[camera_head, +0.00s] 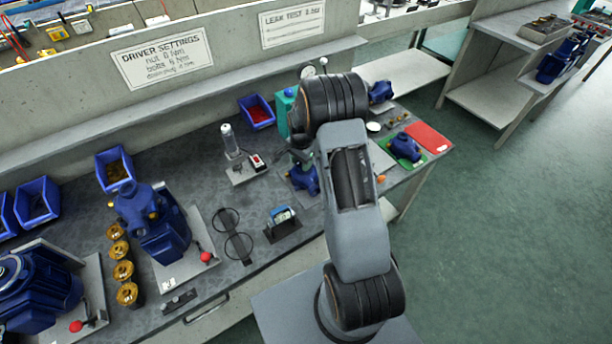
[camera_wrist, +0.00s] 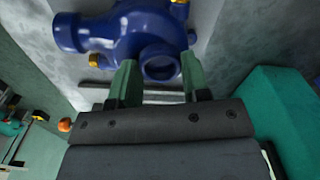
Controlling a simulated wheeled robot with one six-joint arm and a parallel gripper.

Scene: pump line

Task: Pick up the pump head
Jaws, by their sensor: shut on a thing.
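A blue pump head (camera_wrist: 125,32) with round ports and brass-coloured fittings fills the upper part of the wrist view. The two green fingers of my gripper (camera_wrist: 158,78) are on either side of one of its round ports, shut on it. In the head view this pump head (camera_head: 303,180) shows partly below my arm, over the middle of the bench. My arm hides much of my gripper there, and I cannot tell whether the pump head touches the bench.
Another blue pump part (camera_head: 405,147) sits on a green mat beside a red mat (camera_head: 428,138). Blue pumps, brass parts (camera_head: 122,270) and blue bins (camera_head: 114,168) crowd the left bench. A black holder (camera_head: 283,225) stands near the front edge. A teal block (camera_wrist: 285,120) is close at right in the wrist view.

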